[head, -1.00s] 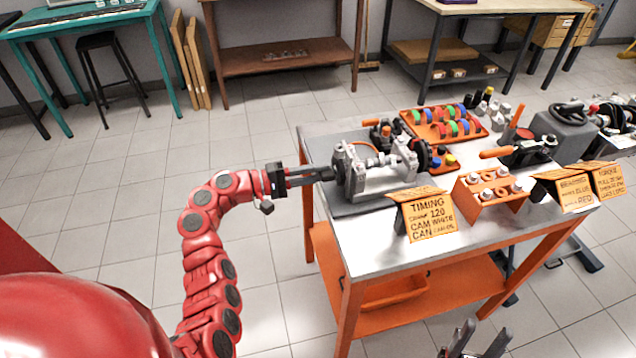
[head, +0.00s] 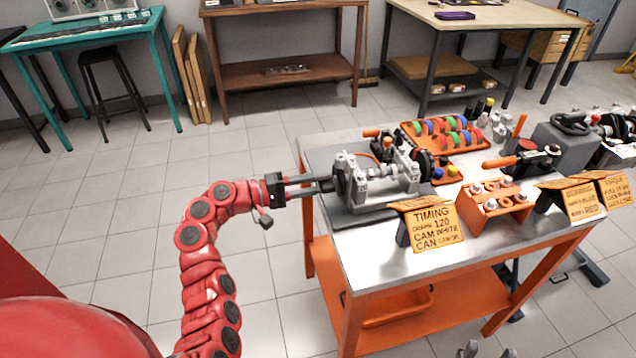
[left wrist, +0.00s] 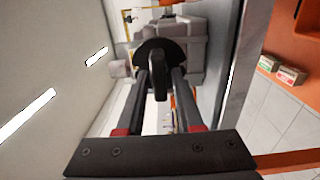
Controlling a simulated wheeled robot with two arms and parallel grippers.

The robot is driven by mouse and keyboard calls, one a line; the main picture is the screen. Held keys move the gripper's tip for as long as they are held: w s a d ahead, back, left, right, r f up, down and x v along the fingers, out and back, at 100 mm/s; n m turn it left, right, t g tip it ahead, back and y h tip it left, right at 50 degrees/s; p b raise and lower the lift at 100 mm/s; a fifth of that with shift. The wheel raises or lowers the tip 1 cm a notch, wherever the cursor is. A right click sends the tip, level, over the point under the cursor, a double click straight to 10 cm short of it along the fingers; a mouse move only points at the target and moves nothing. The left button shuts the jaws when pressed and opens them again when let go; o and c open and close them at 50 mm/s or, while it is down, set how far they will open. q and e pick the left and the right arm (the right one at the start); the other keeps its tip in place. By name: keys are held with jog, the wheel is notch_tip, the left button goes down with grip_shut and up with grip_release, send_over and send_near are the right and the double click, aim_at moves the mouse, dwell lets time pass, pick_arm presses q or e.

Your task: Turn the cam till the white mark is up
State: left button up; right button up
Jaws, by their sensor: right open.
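The cam stand (head: 378,182), a grey metal block with a shaft and round end plates, stands on a dark mat at the table's left end. My left gripper (head: 328,186) reaches it from the left. In the left wrist view, its two fingers (left wrist: 160,98) stand apart, one on each side of a dark crank or knob (left wrist: 158,82) in front of a dark round disc (left wrist: 160,55). Small gaps show beside the knob. I cannot make out a white mark.
The orange-framed table (head: 385,268) holds a timing sign (head: 434,228), an orange block with bolts (head: 492,206), a tray of coloured rings (head: 443,128) and a vise-like tool (head: 530,160). Open floor lies left of the table.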

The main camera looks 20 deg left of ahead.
pick_arm(q)
jog(key=shift+o, duration=0.8)
jog(key=b+v, duration=0.1)
jog(key=v, duration=1.6)
jog(key=shift+s, duration=0.2)
jog(key=shift+w+a, duration=0.1)
jog(key=shift+a, duration=0.05)
